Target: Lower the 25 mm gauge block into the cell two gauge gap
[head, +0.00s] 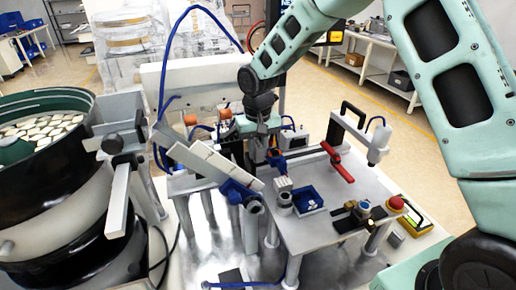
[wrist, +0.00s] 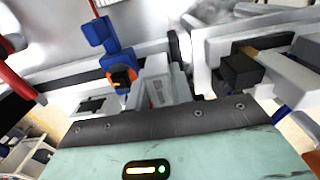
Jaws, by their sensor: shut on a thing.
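My gripper (head: 260,150) points down at the inner end of the inclined pale track (head: 208,162), among the fixtures at the back of the metal table. It is shut on the gauge block, but its fingertips are small and partly hidden in the head view. In the wrist view a grey metal block with dark markings (wrist: 158,90) shows just beyond my gripper's edge; I take it for the gauge block. I cannot make out the gap itself or whether the block touches its sides.
A blue bin (head: 308,201) and a small silver block (head: 283,186) stand in front of my gripper. A large bowl feeder (head: 50,190) fills the left.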

